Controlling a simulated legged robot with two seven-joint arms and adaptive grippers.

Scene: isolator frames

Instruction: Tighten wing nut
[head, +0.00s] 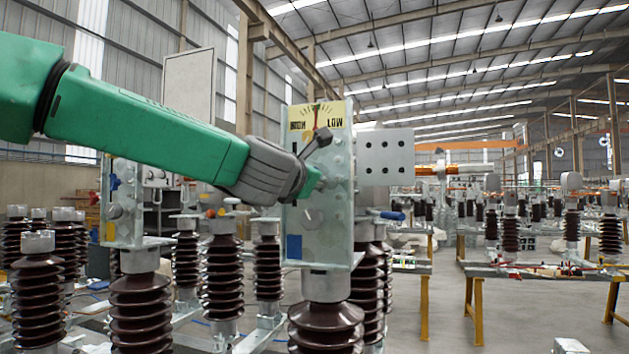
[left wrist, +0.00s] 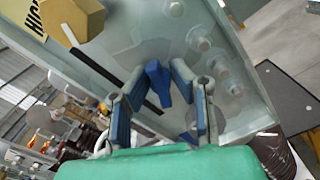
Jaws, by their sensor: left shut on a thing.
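A blue wing nut (left wrist: 157,82) sits on the face of a pale metal plate (left wrist: 225,75) in the left wrist view. My left gripper (left wrist: 165,95) has its two blue-padded fingers on either side of the nut and is shut on it. In the head view my left gripper (head: 312,180) reaches in from the left to the upright plate (head: 338,225), and the nut is hidden there. The plate carries a yellow HIGH/LOW scale (head: 318,116) at its top. My right gripper is in neither view.
Several bolt heads (left wrist: 198,40) stand out of the plate close to the fingers. A yellow hexagonal block (left wrist: 72,18) is near the upper left of the wrist view. Ribbed brown insulators (head: 326,330) stand below and around the plate. Open floor (head: 500,330) lies at the right.

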